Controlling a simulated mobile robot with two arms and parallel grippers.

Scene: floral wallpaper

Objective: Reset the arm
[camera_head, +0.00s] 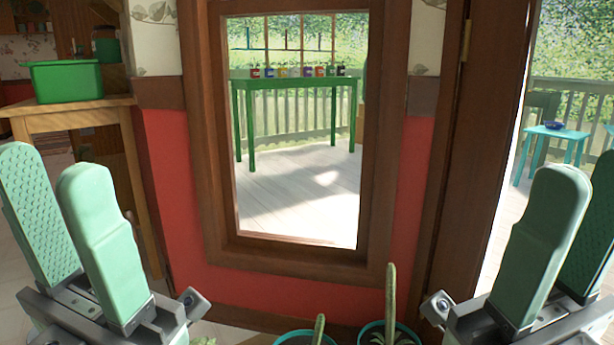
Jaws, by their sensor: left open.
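My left gripper (52,165) points upward at the lower left, with its two pale green fingers apart and nothing between them. My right gripper (590,178) points upward at the lower right. Its fingers stand apart with nothing seen between them, and its outer finger is cut off by the picture edge. Both grippers are raised at either side of the view, and neither is seen touching anything.
A window (298,200) in a red wall (180,190) faces me; an open doorway is at the right. A green box (66,82) sits on a wooden table (75,118) at the left. Potted cacti (391,300) stand low ahead. Outside is a green table (295,84) with several cups.

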